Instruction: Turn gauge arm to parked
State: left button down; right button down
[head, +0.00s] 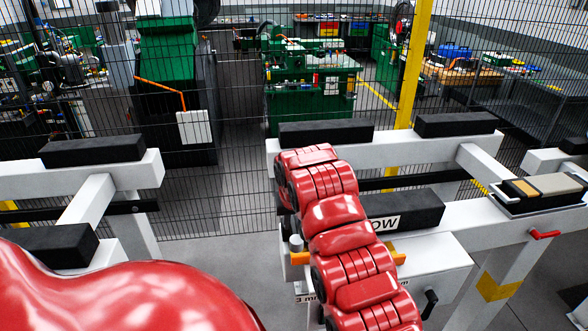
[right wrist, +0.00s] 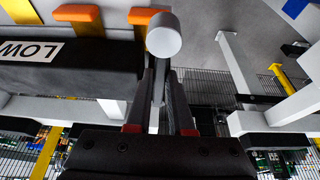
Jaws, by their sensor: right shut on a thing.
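The right wrist view shows my right gripper (right wrist: 161,82) shut on a thin grey bar, which I take to be the gauge arm (right wrist: 159,70). A pale round knob (right wrist: 163,36) is at the bar's end, just beyond the fingertips. In the head view my red right arm reaches over the white box (head: 440,262) and hides the gripper and most of the bar. A grey knob (head: 296,243) shows just left of the arm. Orange pieces (head: 299,258) show beside it. Part of a scale label shows on the box's front. My left gripper is out of view.
A black block with a "LOW" label (head: 415,208) lies behind the box, close to my right arm. White beams (head: 430,147) carry more black pads. A tray (head: 540,190) and a red handle (head: 544,234) are at right. A mesh fence (head: 235,120) stands behind.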

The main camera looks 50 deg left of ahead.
jog(key=c, duration=0.8)
grip_release()
jog(key=shift+s+d+r+b, duration=0.1)
jog(key=shift+r+b, duration=0.3)
jog(key=shift+r, duration=0.15)
jog(key=p+v, duration=0.2)
jog(key=v, duration=1.4)
jog(key=shift+r, duration=0.15)
